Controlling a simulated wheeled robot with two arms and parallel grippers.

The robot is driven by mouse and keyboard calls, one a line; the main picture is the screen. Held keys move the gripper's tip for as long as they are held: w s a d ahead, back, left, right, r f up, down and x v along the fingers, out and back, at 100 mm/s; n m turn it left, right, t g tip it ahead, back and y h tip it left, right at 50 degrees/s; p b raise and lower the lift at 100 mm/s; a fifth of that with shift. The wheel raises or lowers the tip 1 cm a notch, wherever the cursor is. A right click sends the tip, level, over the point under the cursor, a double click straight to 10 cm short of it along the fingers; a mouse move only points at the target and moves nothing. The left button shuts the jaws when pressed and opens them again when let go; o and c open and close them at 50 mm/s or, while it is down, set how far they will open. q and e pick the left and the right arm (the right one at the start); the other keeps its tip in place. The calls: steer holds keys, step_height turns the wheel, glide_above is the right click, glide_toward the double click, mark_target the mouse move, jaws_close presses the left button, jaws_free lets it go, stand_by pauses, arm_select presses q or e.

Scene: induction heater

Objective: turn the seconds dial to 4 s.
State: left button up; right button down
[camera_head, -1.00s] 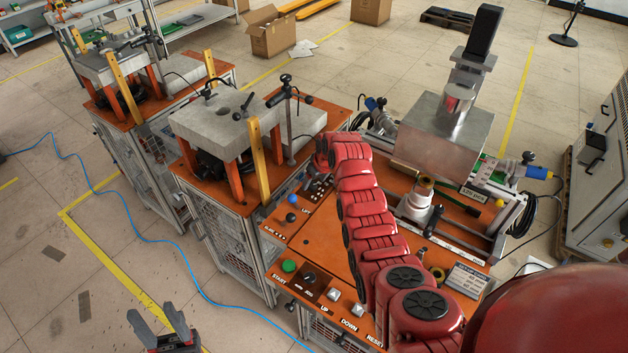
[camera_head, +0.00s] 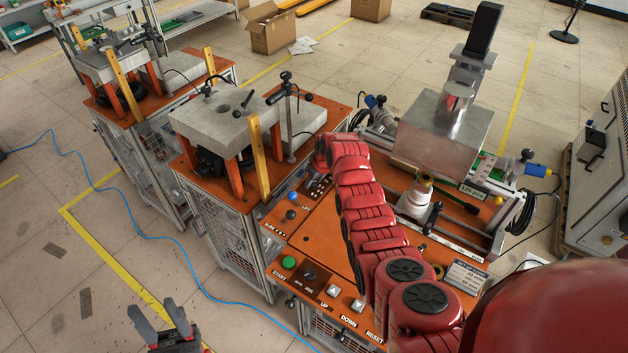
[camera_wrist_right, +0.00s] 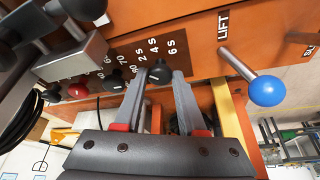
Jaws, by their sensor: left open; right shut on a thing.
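The seconds dial (camera_wrist_right: 160,73) is a small black knob on the orange panel, beside the printed marks 2 s, 4 s and 6 s (camera_wrist_right: 154,46). My right gripper (camera_wrist_right: 159,80) is shut on it, one grey finger on each side, in the right wrist view. Which mark the dial points to is too small to tell. In the head view my red right arm reaches over the machine and hides the gripper and dial. My left gripper (camera_head: 157,318) is open and empty above the floor at the lower left, away from the machine.
A blue ball-ended LIFT lever (camera_wrist_right: 267,90) stands right of the dial in the wrist view. Other black knobs (camera_wrist_right: 114,80) and a red knob (camera_wrist_right: 78,88) are left of it. The green START button (camera_head: 288,262) and a selector (camera_head: 310,275) are on the front panel.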

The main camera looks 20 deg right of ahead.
stand_by(0.3)
steer(key=m+b, duration=0.1)
steer(key=m+h+b, duration=0.1)
steer(key=shift+w+a+f+m, duration=0.1)
steer(key=shift+a+f+m, duration=0.05)
steer(key=shift+m, duration=0.15)
steer(key=m+b, duration=0.1)
steer(key=b, duration=0.1)
steer(key=m+h+b, duration=0.1)
steer(key=m+b, duration=0.1)
steer(key=m+h+b, duration=0.1)
steer(key=m+b, duration=0.1)
steer(key=b, duration=0.1)
steer(key=shift+a, duration=0.25)
steer(key=shift+m+b, duration=0.7)
steer(key=shift+b, duration=0.2)
steer(key=shift+c, duration=2.4)
jaws_free()
steer(key=shift+r, duration=0.2)
